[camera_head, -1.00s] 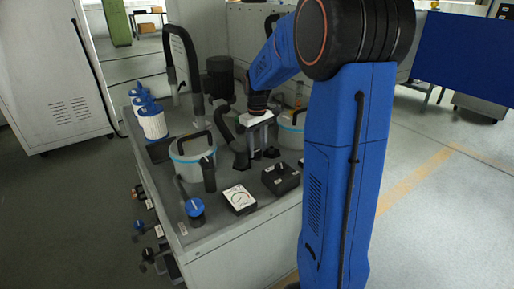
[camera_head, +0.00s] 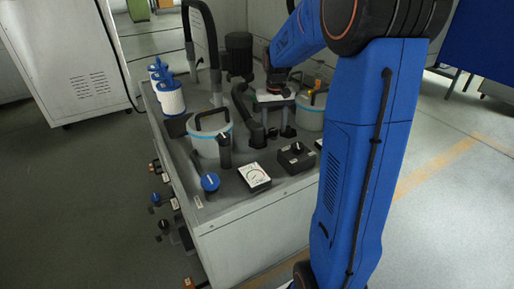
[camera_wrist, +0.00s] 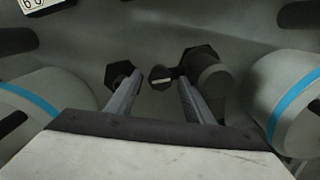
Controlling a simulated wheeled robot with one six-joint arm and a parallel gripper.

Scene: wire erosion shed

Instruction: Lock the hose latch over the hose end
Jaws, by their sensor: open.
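My gripper (camera_head: 272,122) points down over the grey machine top, between two pale canisters. In the wrist view its two fingers (camera_wrist: 155,88) are apart, with nothing held between them. A small dark part with a light face (camera_wrist: 161,77) shows beyond and between the fingertips. A dark hexagonal fitting (camera_wrist: 120,72) is near the left fingertip. A grey cylinder with a dark hexagonal end (camera_wrist: 205,70) is near the right fingertip. I cannot tell which of these is the hose latch or the hose end. A black curved hose (camera_head: 241,103) runs down just left of my gripper.
A pale canister with a blue band (camera_head: 209,140) stands left of my gripper; another canister (camera_head: 311,117) stands right. In front are a blue knob (camera_head: 210,182), a dial gauge (camera_head: 255,177) and a black box (camera_head: 297,157). White filters (camera_head: 171,98) stand at the left edge.

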